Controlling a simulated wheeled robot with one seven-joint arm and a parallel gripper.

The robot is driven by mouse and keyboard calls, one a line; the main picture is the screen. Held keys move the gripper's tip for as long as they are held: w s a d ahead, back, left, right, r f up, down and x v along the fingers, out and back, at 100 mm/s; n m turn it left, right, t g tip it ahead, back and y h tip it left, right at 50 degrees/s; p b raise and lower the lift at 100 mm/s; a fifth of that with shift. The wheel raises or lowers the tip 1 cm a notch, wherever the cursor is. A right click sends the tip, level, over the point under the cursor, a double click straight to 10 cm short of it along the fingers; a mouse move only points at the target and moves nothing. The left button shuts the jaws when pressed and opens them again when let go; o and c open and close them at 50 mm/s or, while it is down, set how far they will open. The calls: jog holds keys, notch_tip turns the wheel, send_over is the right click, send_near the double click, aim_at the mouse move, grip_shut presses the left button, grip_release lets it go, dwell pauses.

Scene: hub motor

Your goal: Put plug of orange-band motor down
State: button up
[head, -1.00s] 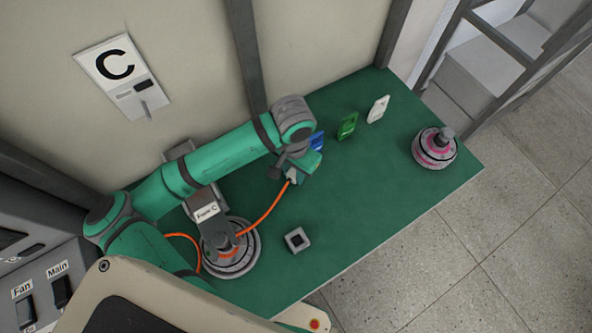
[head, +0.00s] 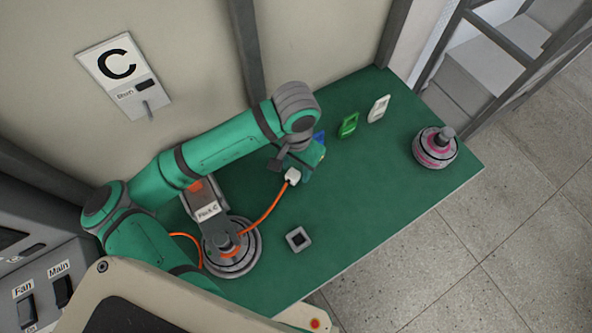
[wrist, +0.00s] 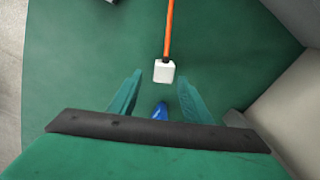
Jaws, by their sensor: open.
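The orange-band motor (head: 230,248) stands on the green table at the left, partly under a grey bracket. Its orange cable (head: 265,208) runs up to a white plug (head: 292,176). The plug also shows in the wrist view (wrist: 164,71), just beyond my fingertips. My gripper (head: 303,172) is low over the table, behind the plug. In the wrist view my gripper (wrist: 161,82) is open, with nothing between its fingers; I cannot tell whether the plug touches the table.
Blue (head: 319,138), green (head: 348,125) and white (head: 378,108) pieces stand in a row near the wall. A grey square socket-like block (head: 298,239) sits near the front edge. A pink-banded motor (head: 434,150) is at the far right. The right middle of the table is clear.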

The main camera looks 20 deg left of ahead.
aim_at(294, 174)
notch_tip(294, 174, up, 8)
jog(key=shift+s+a+r, duration=0.15)
jog(key=shift+s+r, duration=0.05)
dwell(0.6)
